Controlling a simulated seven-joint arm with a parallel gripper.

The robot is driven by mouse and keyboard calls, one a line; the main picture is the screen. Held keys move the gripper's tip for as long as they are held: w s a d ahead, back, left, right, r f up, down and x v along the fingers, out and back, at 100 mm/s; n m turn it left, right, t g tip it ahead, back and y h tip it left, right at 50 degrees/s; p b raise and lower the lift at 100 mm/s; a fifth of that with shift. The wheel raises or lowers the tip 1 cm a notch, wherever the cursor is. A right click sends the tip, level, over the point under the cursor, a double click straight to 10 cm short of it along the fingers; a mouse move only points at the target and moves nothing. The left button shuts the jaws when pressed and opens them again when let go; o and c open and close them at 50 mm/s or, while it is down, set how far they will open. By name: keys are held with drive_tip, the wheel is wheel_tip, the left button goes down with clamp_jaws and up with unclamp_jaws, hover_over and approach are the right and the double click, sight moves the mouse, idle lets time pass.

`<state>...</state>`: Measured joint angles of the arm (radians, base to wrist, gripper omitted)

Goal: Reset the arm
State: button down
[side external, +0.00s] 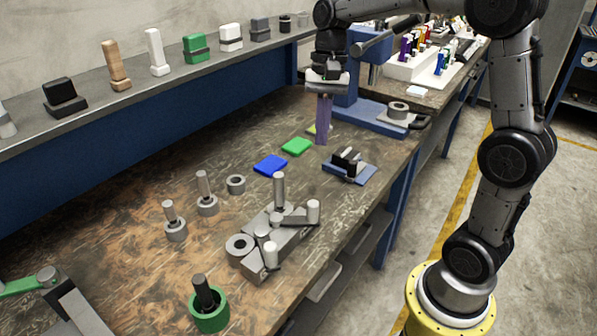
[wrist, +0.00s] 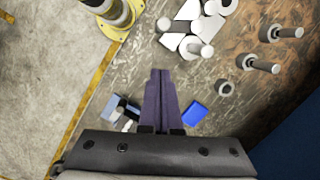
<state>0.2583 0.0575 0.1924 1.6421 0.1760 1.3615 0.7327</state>
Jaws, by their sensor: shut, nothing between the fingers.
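My gripper (side external: 322,142) hangs pointing down over the back half of the workbench, left of a blue press-like stand (side external: 350,75). Its long purple fingers are together with nothing between them. The closed fingers (wrist: 160,72) also show in the wrist view, pointing away from the wrist over the bench top. I cannot tell whether the tips touch the bench. A grey jointed block with upright pegs and a short lever (side external: 275,238) sits near the bench's front edge, well away from my gripper. It shows at the top of the wrist view (wrist: 192,27).
A blue pad (side external: 270,165), a green pad (side external: 297,146) and a blue base with black blocks (side external: 348,165) lie near my gripper. Pegged grey rings (side external: 207,195) and a green cup (side external: 208,310) stand farther left. A shelf (side external: 140,97) with several blocks runs behind.

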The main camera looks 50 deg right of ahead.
drive_tip(key=s+a+r+n+t+h, duration=0.1)
drive_tip(key=s+a+r+n+t, duration=0.15)
drive_tip(key=s, duration=0.55)
drive_tip(key=s+a+r+n+t+h, duration=0.1)
drive_tip(key=s+a+r+n+t, duration=0.2)
drive_tip(key=s, duration=0.4)
wheel_tip(320, 180, down, 6)
drive_tip(key=s+n, duration=0.3)
drive_tip(key=n, duration=0.3)
drive_tip(key=shift+d+t, duration=0.15)
drive_tip(key=shift+t, duration=0.3)
